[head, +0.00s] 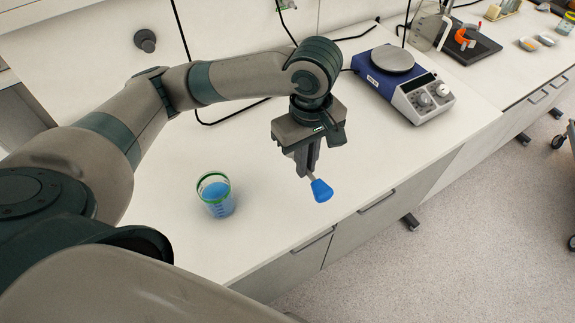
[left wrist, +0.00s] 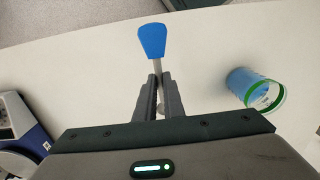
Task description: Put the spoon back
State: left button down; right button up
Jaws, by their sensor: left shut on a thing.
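A spoon with a blue end (head: 321,190) and a thin grey shaft is held in my left gripper (head: 307,172). In the left wrist view the blue end (left wrist: 151,41) points away from the jaws, and the shaft runs between the two fingers (left wrist: 158,80). The left gripper is shut on the shaft, above the bench near its front edge. A beaker with a green rim and blue contents (head: 216,196) stands on the bench to the left of the gripper. It also shows at the right of the left wrist view (left wrist: 254,90). My right gripper is not in view.
A blue and white hot plate device (head: 403,84) stands on the bench (head: 262,222) behind and right of the gripper. Farther right are a dark tray with an orange item (head: 466,40) and small dishes (head: 529,44). The bench between beaker and device is mostly clear; a black cable lies behind.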

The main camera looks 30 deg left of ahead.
aim_at(288, 157)
pick_arm(q)
jog(key=a+f, duration=0.1)
jog(key=w+a+f, duration=0.1)
jog(key=a, duration=0.1)
jog(key=a+f, duration=0.1)
jog(key=a, duration=0.1)
jog(key=shift+w+a+f+p, duration=0.1)
jog(key=shift+w+a+p, duration=0.05)
jog(key=shift+w+p, duration=0.2)
jog(key=shift+f+p, duration=0.35)
jog(key=shift+f, duration=1.65)
jog(key=c, duration=1.9)
grip_release()
jog(key=shift+f, duration=0.1)
jog(key=shift+o, duration=0.2)
